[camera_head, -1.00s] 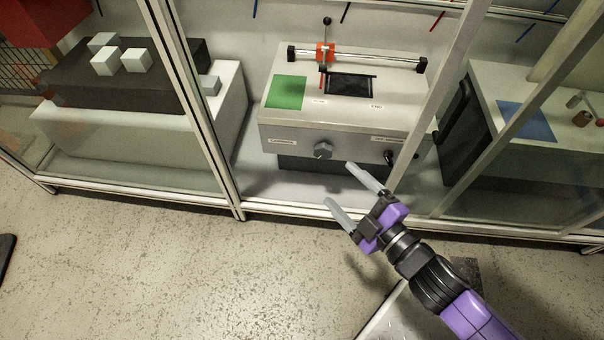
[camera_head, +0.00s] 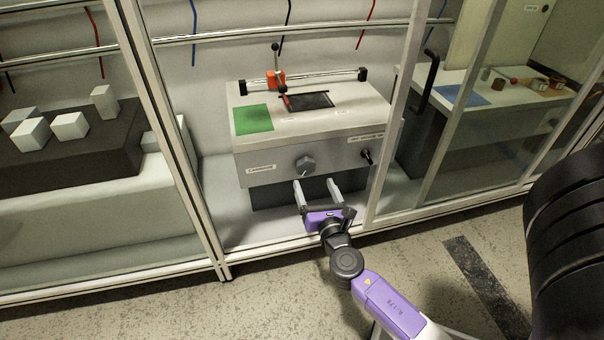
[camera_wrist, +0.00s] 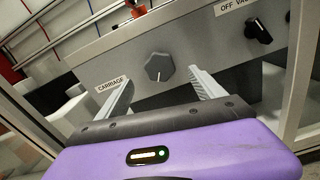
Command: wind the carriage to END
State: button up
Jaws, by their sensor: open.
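The orange carriage (camera_head: 275,79) sits on a horizontal rail (camera_head: 320,76) on top of the grey machine, left of the rail's middle. A grey faceted knob (camera_head: 305,166) is on the machine's front face, right of a label that reads CARRIAGE in the wrist view (camera_wrist: 111,83). The knob also shows in the wrist view (camera_wrist: 159,67), beyond and between my fingertips. My gripper (camera_head: 316,184) is open and empty, just below and in front of the knob, apart from it. The END label on the machine top is too small to read now.
A black switch (camera_head: 367,156) is on the front face right of the knob. A green patch (camera_head: 253,118) and a dark recess (camera_head: 308,101) are on the machine top. Cabinet frame posts (camera_head: 398,120) stand to the right and left of the opening. White blocks (camera_head: 69,126) lie at left.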

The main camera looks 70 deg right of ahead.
aim_at(307, 168)
jog(key=shift+b+x, duration=0.3)
jog(key=shift+x, duration=3.6)
jog(key=c, duration=1.4)
jog(key=shift+o, duration=0.2)
